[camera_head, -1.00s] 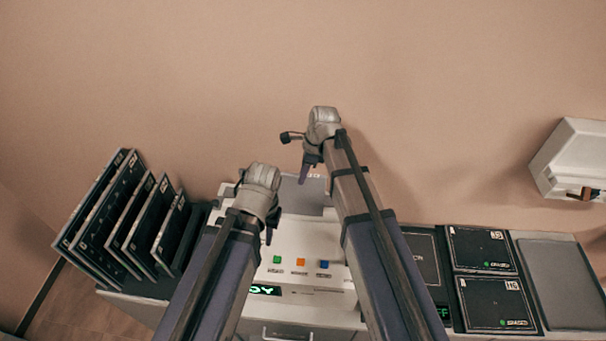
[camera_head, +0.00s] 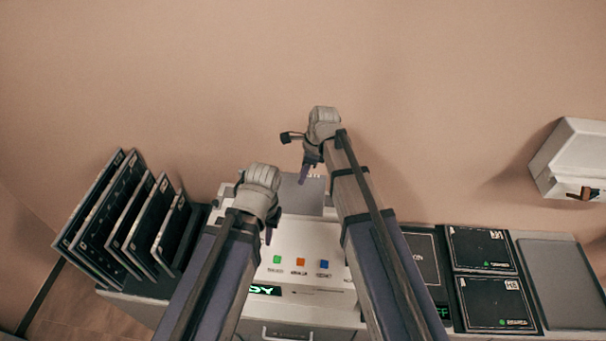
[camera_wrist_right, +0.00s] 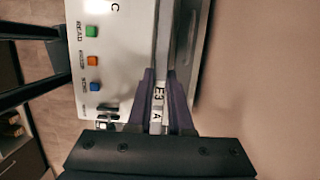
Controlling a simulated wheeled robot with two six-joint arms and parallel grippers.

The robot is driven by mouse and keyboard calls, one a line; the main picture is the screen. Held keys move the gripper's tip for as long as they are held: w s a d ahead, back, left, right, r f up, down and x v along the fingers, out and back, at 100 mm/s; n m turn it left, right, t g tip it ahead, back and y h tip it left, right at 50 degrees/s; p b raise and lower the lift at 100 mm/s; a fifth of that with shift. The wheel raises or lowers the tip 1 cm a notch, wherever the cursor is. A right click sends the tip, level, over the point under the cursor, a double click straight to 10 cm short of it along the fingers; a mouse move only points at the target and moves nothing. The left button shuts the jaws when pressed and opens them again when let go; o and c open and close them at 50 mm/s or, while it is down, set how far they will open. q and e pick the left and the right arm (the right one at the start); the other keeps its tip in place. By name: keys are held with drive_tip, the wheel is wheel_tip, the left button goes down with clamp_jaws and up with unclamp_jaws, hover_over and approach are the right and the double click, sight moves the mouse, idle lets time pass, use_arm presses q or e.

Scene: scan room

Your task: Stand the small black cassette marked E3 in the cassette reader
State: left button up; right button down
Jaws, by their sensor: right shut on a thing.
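The cassette marked E3 (camera_wrist_right: 158,95) is edge-on between the purple fingers of my right gripper (camera_wrist_right: 165,100) in the right wrist view, with its label towards the camera. My right gripper (camera_head: 304,174) is shut on it, over the back of the white cassette reader (camera_head: 300,238). How deep the cassette sits in the reader is unclear. The reader also shows in the right wrist view (camera_wrist_right: 110,50), with green, orange and blue buttons. My left gripper (camera_head: 268,232) is over the reader's left side. Its fingers are mostly hidden behind its wrist.
A rack at left holds several dark upright cassettes (camera_head: 110,215). At right lie flat cassettes (camera_head: 480,250), (camera_head: 497,303) beside an empty grey tray (camera_head: 565,283). A white box (camera_head: 575,158) is on the wall at right. My forearms cover part of the reader.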

drive_tip(key=shift+f, duration=0.15)
drive_tip(key=shift+f+b, duration=5.65)
drive_tip(key=shift+b, duration=0.15)
drive_tip(key=c, duration=0.8)
unclamp_jaws()
drive_tip(key=shift+o, duration=0.2)
drive_tip(key=shift+r, duration=0.1)
drive_tip(key=p+v, duration=0.7)
drive_tip(key=shift+r+p, duration=0.35)
